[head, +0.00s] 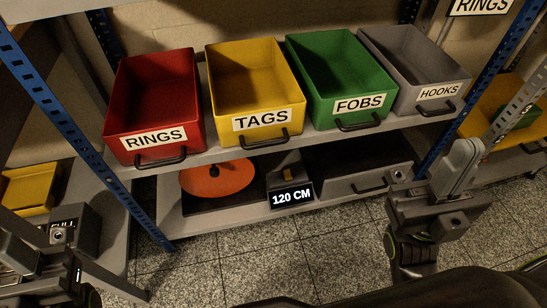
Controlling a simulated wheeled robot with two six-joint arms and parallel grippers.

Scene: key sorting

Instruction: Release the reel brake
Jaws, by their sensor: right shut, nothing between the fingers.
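An orange reel disc (218,177) with a dark hub lies flat on a black base on the lower shelf, partly under the upper shelf's front edge. A display reading 120 CM (291,196) is on the box's front. My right gripper (464,158) is shut and empty, pointing up, to the right of the reel and apart from it. My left gripper (22,262) is partly in view at the bottom left; its fingers are unclear.
Red RINGS (112,105), yellow TAGS (215,75), green FOBS (300,80) and grey HOOKS (385,65) bins stand on the upper shelf. A grey drawer (345,186) is right of the display. Blue posts (75,122) flank the shelves. The floor in front is clear.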

